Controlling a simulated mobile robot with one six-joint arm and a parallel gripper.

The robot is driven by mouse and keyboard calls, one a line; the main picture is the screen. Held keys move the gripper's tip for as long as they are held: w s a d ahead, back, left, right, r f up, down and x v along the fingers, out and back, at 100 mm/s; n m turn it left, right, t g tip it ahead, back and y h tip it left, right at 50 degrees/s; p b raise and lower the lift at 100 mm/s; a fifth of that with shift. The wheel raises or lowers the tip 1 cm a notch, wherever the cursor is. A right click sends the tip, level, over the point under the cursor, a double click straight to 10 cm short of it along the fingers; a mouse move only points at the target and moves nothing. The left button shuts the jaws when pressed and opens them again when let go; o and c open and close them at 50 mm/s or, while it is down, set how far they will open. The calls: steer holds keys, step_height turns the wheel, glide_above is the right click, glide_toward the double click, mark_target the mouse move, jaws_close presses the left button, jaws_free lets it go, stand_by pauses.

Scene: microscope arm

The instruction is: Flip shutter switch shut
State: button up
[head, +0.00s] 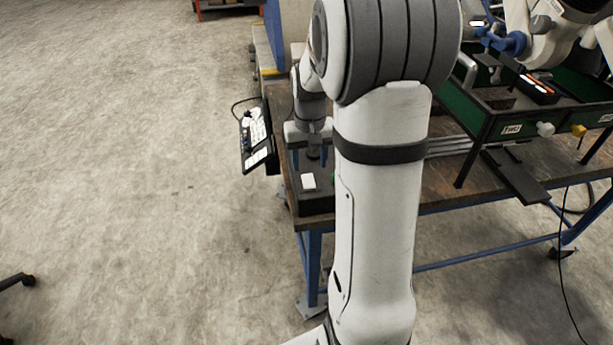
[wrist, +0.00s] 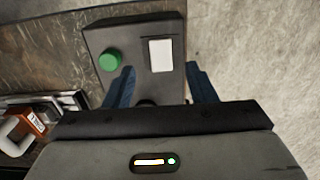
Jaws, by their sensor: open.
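A dark control box (head: 315,204) sits on the near left corner of the workbench. It also shows in the wrist view (wrist: 110,38), with a green round button (wrist: 110,61) and a white label (wrist: 160,55) on its top. A dark round part, possibly the shutter switch, shows only partly between my fingers at the lower edge of the box; its position cannot be told. My gripper (wrist: 159,70) is open and empty, with its blue fingers over the box on either side. In the head view my gripper (head: 311,158) points down just behind the label.
The wooden workbench (head: 440,185) runs to the right, with green-lined trays (head: 478,120) on a raised frame. A tablet-like panel (head: 255,140) hangs at the bench's left side. Another arm with a blue gripper (head: 505,42) stands at the back right. Open floor lies left.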

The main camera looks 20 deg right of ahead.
mark_target(309, 182)
step_height(309, 182, down, 7)
steer(key=shift+r, duration=0.2)
steer(key=c, duration=1)
steer(key=p, duration=0.1)
steer(key=g+p, duration=0.1)
steer(key=p, duration=0.1)
steer(key=shift+w+r+g, duration=0.2)
steer(key=shift+r+g, duration=0.1)
steer(key=shift+r, duration=0.05)
steer(key=shift+w+g+y+p, duration=0.2)
steer(key=shift+g+y+p, duration=0.2)
steer(key=shift+g+p, duration=0.45)
steer(key=shift+w+d+f+g+p, duration=0.1)
steer(key=shift+w+f+g+p, duration=0.1)
steer(key=shift+g+p, duration=0.4)
steer(key=o, duration=1)
